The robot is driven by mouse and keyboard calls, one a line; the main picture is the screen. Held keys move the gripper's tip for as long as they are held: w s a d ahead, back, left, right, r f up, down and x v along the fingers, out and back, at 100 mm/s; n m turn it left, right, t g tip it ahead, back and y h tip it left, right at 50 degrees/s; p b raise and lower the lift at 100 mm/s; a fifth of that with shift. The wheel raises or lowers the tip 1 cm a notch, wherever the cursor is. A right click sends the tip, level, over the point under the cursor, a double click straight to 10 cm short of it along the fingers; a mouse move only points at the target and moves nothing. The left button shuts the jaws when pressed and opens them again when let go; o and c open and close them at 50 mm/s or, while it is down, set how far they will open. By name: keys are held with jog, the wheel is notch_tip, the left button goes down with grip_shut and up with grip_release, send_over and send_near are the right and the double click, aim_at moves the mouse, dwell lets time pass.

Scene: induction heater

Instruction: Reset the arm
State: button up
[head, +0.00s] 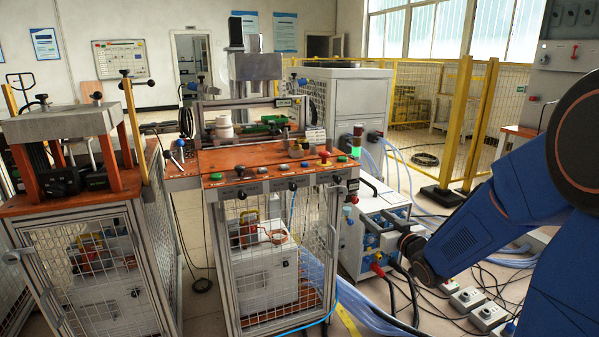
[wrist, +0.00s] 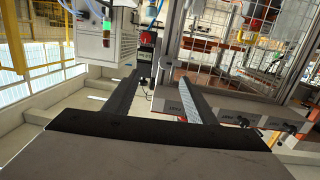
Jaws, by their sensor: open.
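My gripper (wrist: 161,78) shows in the wrist view with its two long grey fingers apart and nothing held between them. My blue arm (head: 470,235) reaches in from the right in the head view, and its dark end is beside the blue-and-white power unit (head: 372,235). The gripper fingers cannot be made out there. The induction heater bench (head: 262,158), with an orange top, stands in the middle of the head view, left of my arm. In the wrist view, its button panel (wrist: 235,112) shows beyond the fingers at the right.
A press-like station (head: 60,122) on a mesh-sided frame stands at the left. A yellow mesh fence (head: 415,100) runs behind on the right. Cables, hoses and small grey boxes (head: 488,317) lie on the floor under and near my arm. A white cabinet (head: 357,100) stands behind the bench.

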jog(key=s+d+r+m+g+h, duration=0.1)
jog(key=s+d+g+h, duration=0.15)
jog(key=s, duration=0.55)
jog(key=s+d+m+g+h, duration=0.2)
jog(key=s+g+h, duration=0.1)
jog(key=s, duration=0.4)
jog(key=s+a+f+g, duration=0.1)
jog(key=s+a+g, duration=0.1)
jog(key=s, duration=1)
jog(key=s+a+g+y, duration=0.1)
jog(key=s+g, duration=0.3)
jog(key=s, duration=0.8)
jog(key=shift+a+f, duration=0.35)
jog(key=shift+a, duration=0.05)
